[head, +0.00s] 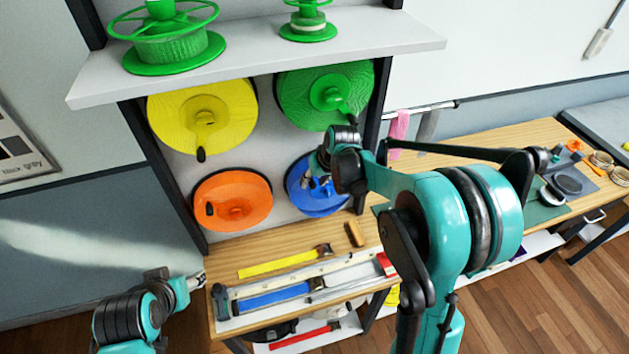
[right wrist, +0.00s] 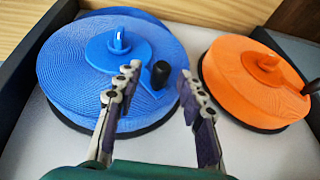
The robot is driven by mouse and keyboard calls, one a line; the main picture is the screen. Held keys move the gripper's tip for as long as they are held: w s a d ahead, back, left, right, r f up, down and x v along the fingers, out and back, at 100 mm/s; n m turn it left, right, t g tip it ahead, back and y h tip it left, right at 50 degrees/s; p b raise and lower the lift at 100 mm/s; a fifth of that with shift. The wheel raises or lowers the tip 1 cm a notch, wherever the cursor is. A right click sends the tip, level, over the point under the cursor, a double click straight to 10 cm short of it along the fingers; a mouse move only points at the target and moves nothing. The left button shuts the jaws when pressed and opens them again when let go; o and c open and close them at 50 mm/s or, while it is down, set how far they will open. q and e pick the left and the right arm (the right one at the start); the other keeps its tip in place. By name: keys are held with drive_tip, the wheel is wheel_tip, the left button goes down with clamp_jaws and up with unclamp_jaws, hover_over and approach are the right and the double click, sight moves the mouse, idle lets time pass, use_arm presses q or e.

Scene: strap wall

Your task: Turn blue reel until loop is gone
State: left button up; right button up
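The blue reel (head: 318,196) is mounted low on the wall panel, right of the orange reel, and is partly hidden by my right arm in the head view. In the right wrist view the blue reel (right wrist: 75,70) shows its strap winding, a blue hub and a black crank knob (right wrist: 161,74). My right gripper (right wrist: 160,88) is open, its two fingers on either side of the knob's line and apart from each other. I cannot tell whether they touch the reel. No loose loop is clear in either view. My left arm is at the lower left, its gripper (head: 196,282) small and near the bench corner.
The orange reel (head: 234,200), yellow reel (head: 203,118) and green reel (head: 326,95) are close by. A shelf (head: 270,50) with green spools juts out above.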

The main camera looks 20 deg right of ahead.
drive_tip(key=shift+c, duration=0.2)
clamp_jaws()
drive_tip(key=shift+d, duration=0.1)
drive_tip(key=d+f+m+y+b, duration=0.1)
drive_tip(key=d+y+b, duration=0.5)
drive_tip(key=d, duration=0.5)
drive_tip(key=shift+d+y+b, duration=0.3)
drive_tip(key=shift+y+b, duration=0.1)
drive_tip(key=shift+b, duration=0.75)
